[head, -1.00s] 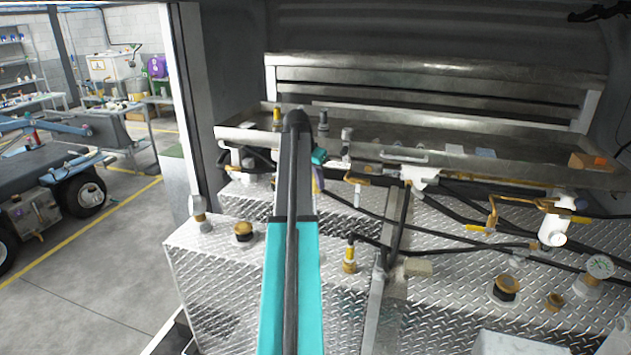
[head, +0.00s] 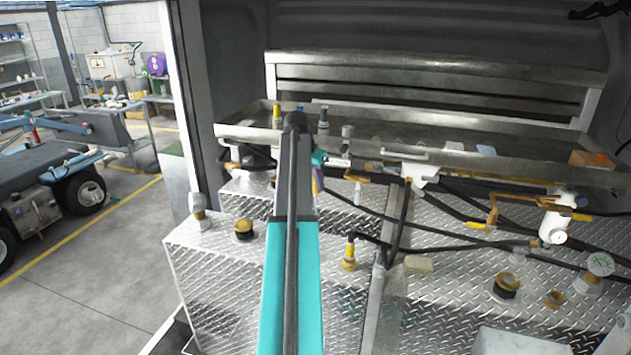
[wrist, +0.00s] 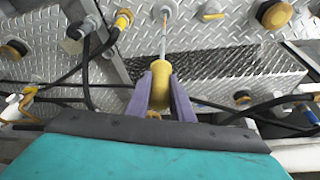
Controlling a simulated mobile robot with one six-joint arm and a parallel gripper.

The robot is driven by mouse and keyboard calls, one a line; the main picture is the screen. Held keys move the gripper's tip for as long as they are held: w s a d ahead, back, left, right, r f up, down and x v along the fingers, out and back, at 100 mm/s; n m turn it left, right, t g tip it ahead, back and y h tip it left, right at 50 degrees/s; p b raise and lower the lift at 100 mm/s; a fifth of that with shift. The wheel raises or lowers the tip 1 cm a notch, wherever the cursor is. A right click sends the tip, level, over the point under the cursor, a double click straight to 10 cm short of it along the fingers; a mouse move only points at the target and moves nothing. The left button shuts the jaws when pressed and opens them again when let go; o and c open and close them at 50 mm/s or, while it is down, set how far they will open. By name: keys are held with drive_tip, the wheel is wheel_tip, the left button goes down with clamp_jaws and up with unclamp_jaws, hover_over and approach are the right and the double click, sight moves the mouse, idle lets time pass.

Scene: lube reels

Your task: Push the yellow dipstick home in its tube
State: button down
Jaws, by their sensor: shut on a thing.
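The yellow dipstick handle (wrist: 160,88) is between the two purple fingers of my gripper (wrist: 161,80) in the wrist view, and the fingers are shut on it. Its thin pale rod (wrist: 164,40) runs from the handle toward a light metal collar (wrist: 166,8) at the top edge of the wrist view. A long piece of rod shows between handle and collar. How deep the rod's end sits in the tube is not clear. In the head view my arm hides the dipstick, and only a bit of purple finger (head: 318,180) shows.
Black hoses with a yellow-banded fitting (wrist: 122,20) lie left of the dipstick in the wrist view. Brass caps stand on the diamond plate (head: 330,300). A metal tray (head: 430,130) runs above, with a white filter body (head: 557,222) at right.

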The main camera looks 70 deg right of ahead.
sight(316, 208)
drive_tip(key=shift+f+b, duration=0.45)
drive_tip(key=shift+f, duration=0.7)
wheel_tip(316, 208, down, 8)
drive_tip(key=b, duration=0.3)
drive_tip(key=shift+f+b, duration=0.25)
drive_tip(key=shift+b, duration=0.1)
idle(0.7)
drive_tip(key=shift+f, duration=0.1)
idle(0.4)
wheel_tip(316, 208, down, 9)
drive_tip(key=b, duration=0.4)
idle(1.2)
drive_tip(key=shift+f, duration=0.1)
idle(0.4)
wheel_tip(316, 208, down, 6)
drive_tip(key=b, duration=0.3)
drive_tip(key=shift+f, duration=0.2)
idle(0.7)
drive_tip(key=c, duration=1.5)
unclamp_jaws()
